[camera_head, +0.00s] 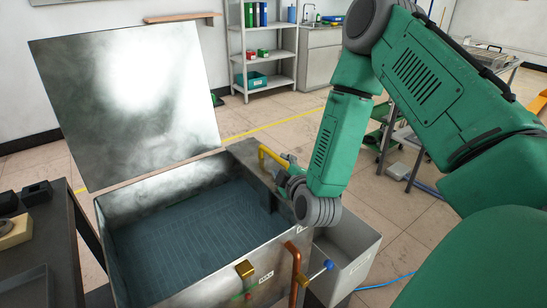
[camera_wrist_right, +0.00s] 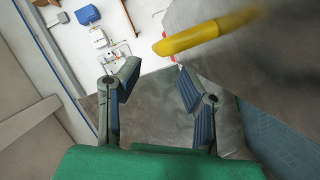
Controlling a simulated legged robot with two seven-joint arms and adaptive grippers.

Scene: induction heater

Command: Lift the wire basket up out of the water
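An open metal tank (camera_head: 175,178) stands in the middle left of the head view, holding dark bluish water. A wire basket (camera_head: 185,228) shows as a faint grid inside it, apparently under the water; part of the grid also shows in the right wrist view (camera_wrist_right: 285,150). A yellow handle (camera_head: 273,160) sits at the tank's right side. My right gripper (camera_head: 284,172) is beside this handle. In the right wrist view my gripper (camera_wrist_right: 158,76) is open and empty, with the yellow handle (camera_wrist_right: 205,35) beyond its fingertips and to the right. My left gripper is not in view.
The tank's raised lid (camera_head: 125,100) leans back at the left. A copper pipe (camera_head: 293,272) and a blue-knobbed valve (camera_head: 328,265) are at the front right, by a grey bin (camera_head: 352,245). A dark table (camera_head: 65,265) stands left. Shelves (camera_head: 265,60) are far back.

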